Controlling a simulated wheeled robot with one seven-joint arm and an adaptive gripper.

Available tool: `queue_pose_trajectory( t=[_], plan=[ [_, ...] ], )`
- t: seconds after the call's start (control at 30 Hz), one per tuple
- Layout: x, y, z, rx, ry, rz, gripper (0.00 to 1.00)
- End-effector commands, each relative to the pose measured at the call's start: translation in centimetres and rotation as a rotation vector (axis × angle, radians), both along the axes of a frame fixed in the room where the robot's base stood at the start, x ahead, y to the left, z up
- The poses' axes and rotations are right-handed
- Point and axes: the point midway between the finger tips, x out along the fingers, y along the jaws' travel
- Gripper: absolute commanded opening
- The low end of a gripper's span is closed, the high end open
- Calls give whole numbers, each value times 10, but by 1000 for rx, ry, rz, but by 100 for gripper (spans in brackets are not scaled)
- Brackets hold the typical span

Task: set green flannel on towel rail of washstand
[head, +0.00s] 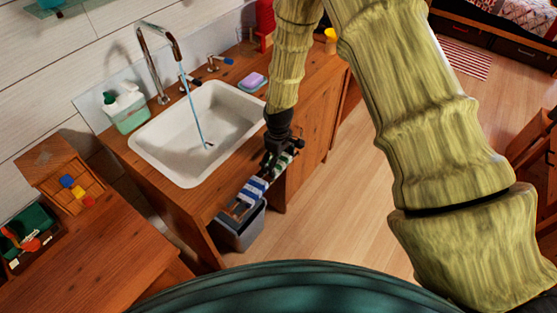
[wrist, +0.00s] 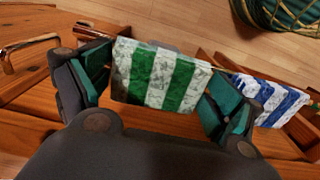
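The green-and-white striped flannel (wrist: 160,75) hangs in the wrist view between the fingers of my gripper (wrist: 158,95). The fingers are spread wide, one at each side edge of the cloth; I cannot tell whether they touch it. The flannel appears to lie over the rail line at the washstand's front. In the head view my gripper (head: 280,158) is at the front of the wooden washstand (head: 208,205), partly covering the green flannel (head: 284,161). A blue-and-white striped flannel (head: 253,187) hangs on the towel rail (head: 236,211) beside it; it also shows in the wrist view (wrist: 276,102).
A grey bin (head: 242,232) stands below the rail. The white basin (head: 190,145) has running water from its tap (head: 165,40). A soap dish (head: 252,83), green caddy (head: 125,108) and wooden tray (head: 75,190) are nearby.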

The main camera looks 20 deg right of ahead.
Motion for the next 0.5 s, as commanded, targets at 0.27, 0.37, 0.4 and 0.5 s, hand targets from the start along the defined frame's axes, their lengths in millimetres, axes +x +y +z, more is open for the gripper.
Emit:
queue_pose_trajectory(
  t=[0.27,0.37,0.4,0.5],
  plan=[
    [0,0,0,0,0,0,100],
    [0,0,0,0,0,0,100],
    [0,0,1,0,0,0,100],
    [0,0,5,1,-1,0,100]
  ],
)
